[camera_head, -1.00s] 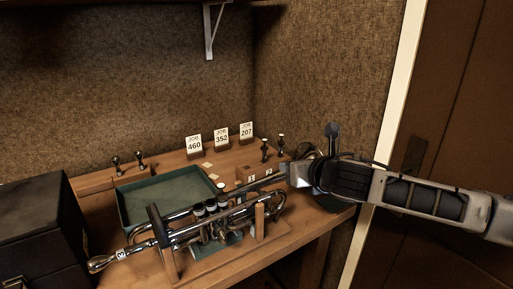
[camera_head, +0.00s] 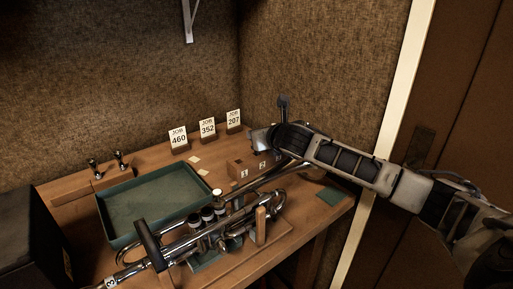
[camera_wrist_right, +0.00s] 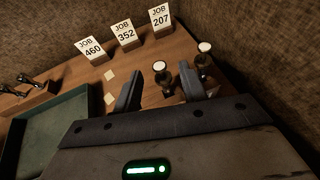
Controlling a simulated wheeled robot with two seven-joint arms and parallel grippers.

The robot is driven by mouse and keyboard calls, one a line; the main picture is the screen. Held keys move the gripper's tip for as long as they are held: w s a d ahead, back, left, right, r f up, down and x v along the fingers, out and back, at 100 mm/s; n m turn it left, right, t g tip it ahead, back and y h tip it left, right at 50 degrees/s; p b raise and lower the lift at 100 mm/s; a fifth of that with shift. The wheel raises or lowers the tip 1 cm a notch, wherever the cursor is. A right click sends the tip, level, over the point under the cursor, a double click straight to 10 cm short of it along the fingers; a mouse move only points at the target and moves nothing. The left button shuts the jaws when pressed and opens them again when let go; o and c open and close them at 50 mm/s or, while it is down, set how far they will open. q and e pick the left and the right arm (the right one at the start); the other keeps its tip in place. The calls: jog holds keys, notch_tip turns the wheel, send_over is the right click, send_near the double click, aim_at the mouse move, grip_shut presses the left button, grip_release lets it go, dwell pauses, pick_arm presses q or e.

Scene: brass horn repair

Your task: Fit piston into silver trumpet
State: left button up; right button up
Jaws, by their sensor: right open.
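The silver trumpet (camera_head: 182,244) lies on a wooden stand at the front of the bench in the head view. Two pistons with pale caps stand upright at the numbered wooden block (camera_head: 243,169). In the right wrist view the near piston (camera_wrist_right: 160,78) appears between the fingers of my right gripper (camera_wrist_right: 158,80). The other piston (camera_wrist_right: 205,58) is just past the right finger. My right gripper is open; in the head view it hides these pistons. My left gripper is out of view.
A green tray (camera_head: 116,231) lies behind the trumpet. Job cards 460 (camera_head: 179,139), 352 (camera_head: 207,127) and 207 (camera_head: 233,119) stand along the wall. A dark case (camera_head: 25,235) is at far left.

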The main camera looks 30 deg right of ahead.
jog(key=shift+x, duration=2.9)
grip_shut()
